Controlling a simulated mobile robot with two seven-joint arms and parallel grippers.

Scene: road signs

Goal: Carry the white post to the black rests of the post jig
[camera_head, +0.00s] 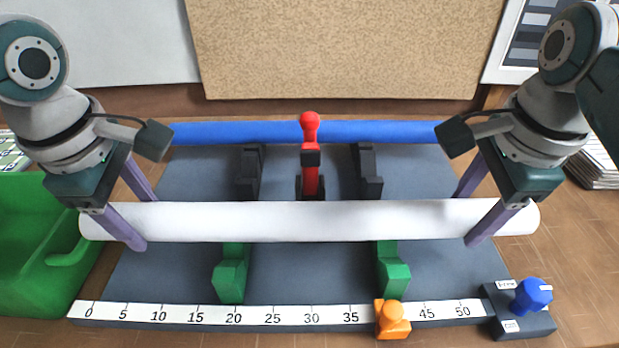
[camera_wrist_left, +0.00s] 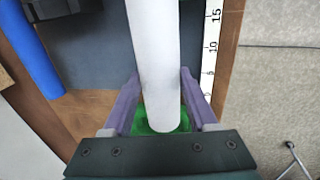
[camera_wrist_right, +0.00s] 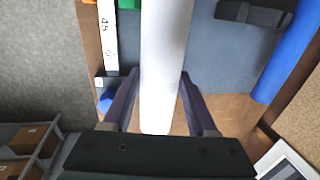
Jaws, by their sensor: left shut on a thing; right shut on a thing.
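The long white post (camera_head: 310,221) lies level across the head view. It passes in front of the two black rests (camera_head: 249,172) (camera_head: 368,172) and behind the green rests (camera_head: 231,275) (camera_head: 392,270). It seems held above the jig's dark base; the height is hard to tell. My left gripper (camera_head: 147,221) is shut on the post near its left end. My right gripper (camera_head: 466,219) is shut on it near its right end. The wrist views show the post (camera_wrist_left: 155,50) (camera_wrist_right: 163,60) between the fingers. A red clamp (camera_head: 310,175) stands between the black rests.
A blue post (camera_head: 380,132) lies behind the black rests. A ruler (camera_head: 273,314) runs along the jig's front, with an orange stop (camera_head: 391,322) near 40. A blue knob (camera_head: 530,295) sits at the front right. A green bin (camera_head: 30,285) stands at the left.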

